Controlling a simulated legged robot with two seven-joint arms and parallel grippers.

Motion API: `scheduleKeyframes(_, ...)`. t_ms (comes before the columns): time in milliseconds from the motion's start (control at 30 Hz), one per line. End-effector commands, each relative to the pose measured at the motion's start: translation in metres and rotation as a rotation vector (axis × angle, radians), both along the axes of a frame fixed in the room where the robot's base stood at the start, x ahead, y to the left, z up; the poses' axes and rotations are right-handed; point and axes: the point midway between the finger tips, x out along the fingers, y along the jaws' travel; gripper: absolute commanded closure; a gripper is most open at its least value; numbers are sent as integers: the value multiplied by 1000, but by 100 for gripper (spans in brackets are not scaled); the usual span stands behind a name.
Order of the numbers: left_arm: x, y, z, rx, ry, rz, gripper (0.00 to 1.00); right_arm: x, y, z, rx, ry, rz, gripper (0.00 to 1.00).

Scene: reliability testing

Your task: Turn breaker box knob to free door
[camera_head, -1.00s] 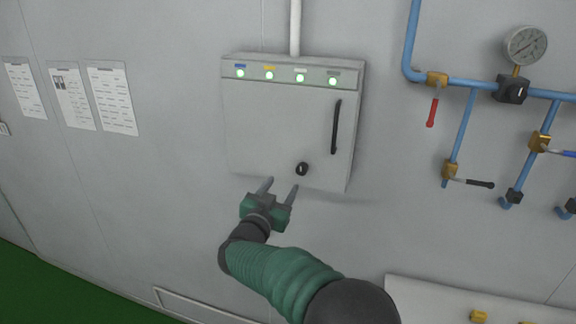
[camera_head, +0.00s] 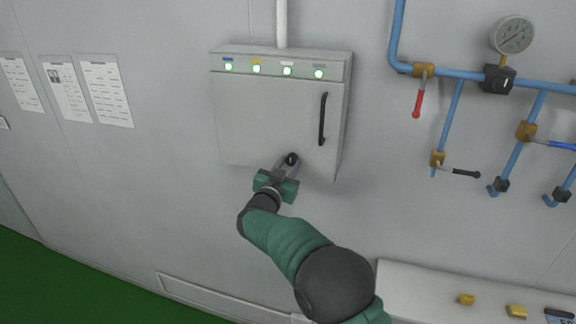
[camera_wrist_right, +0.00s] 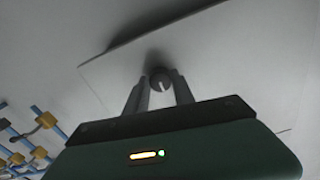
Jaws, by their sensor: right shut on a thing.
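The grey breaker box (camera_head: 265,110) hangs on the wall, its door closed, with a black vertical handle (camera_head: 322,119) at the door's right side. The small round black knob (camera_head: 292,159) sits low on the door. My right gripper (camera_head: 287,163) is at the knob, its fingers shut on it. In the right wrist view the knob (camera_wrist_right: 160,79) with a white mark lies between the two finger ends of the gripper (camera_wrist_right: 160,92). My left gripper is not in view.
Several green lights (camera_head: 257,69) line the box's top strip. Blue pipes (camera_head: 450,75) with valves and a gauge (camera_head: 514,36) are to the right. Paper sheets (camera_head: 105,90) hang at left. A pale panel (camera_head: 420,295) is at lower right.

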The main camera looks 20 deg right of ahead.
Motion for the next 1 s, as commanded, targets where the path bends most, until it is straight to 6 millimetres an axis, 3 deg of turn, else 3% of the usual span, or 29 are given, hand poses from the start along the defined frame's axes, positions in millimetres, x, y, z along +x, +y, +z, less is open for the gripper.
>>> scheduleKeyframes(467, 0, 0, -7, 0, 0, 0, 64, 1, 0, 3, 26, -32, -8, 100)
scheduleKeyframes(1000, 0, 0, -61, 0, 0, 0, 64, 0, -1, 1, 358, -258, -8, 100)
